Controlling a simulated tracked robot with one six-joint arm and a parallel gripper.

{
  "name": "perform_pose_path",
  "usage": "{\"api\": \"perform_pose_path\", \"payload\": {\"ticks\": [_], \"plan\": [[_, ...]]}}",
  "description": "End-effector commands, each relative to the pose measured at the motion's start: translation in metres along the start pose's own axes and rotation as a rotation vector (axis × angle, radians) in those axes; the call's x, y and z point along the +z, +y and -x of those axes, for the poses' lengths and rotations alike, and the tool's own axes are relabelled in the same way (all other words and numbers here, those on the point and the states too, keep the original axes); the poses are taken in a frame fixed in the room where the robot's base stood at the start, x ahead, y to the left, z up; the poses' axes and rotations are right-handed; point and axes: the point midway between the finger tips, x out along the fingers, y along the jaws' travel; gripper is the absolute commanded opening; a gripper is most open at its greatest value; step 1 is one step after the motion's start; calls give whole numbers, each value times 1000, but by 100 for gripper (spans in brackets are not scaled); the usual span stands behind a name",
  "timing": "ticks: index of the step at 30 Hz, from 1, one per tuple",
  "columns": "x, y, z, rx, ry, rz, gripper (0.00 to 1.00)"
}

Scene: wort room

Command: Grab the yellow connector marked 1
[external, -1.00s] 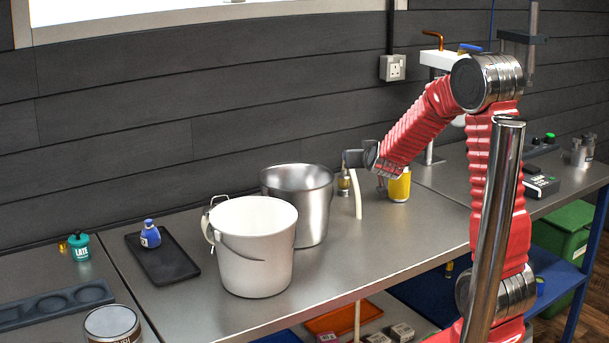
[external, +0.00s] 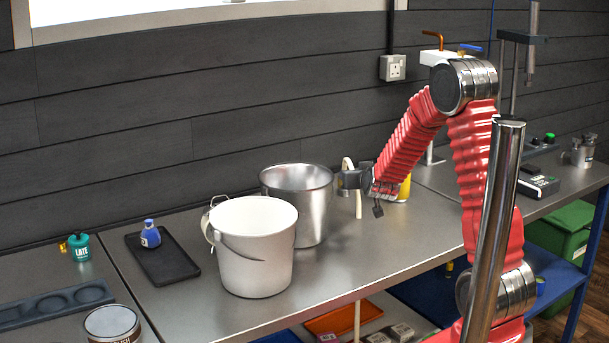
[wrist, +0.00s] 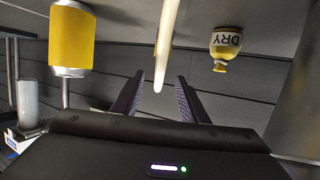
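I cannot make out a yellow connector marked 1 in either view. My gripper (external: 350,180) is just right of the metal pot in the external view. In the wrist view my gripper (wrist: 160,78) is open, with nothing between its fingers that looks held. A pale hose (wrist: 168,40) hangs down the middle, its end near or between the fingertips. It also shows beside the gripper in the external view (external: 358,207). A yellow can (wrist: 72,42) is at upper left, and a yellow bottle reading DRY (wrist: 223,44) is at right, both appearing upside down.
The metal pot (external: 322,212) stands close left of my gripper, with a white bucket (external: 255,255) in front of it. A blue bottle sits on a black tray (external: 172,264). The yellow can (external: 405,187) is partly behind my arm. The bench front right of the bucket is clear.

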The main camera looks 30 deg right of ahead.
Motion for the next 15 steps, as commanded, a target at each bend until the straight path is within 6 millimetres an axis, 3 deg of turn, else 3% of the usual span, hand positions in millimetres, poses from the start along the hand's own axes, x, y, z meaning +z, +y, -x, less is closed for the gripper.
{"api": "perform_pose_path", "payload": {"ticks": [15], "plan": [[1,0,-59,1,-1,0,40]]}}
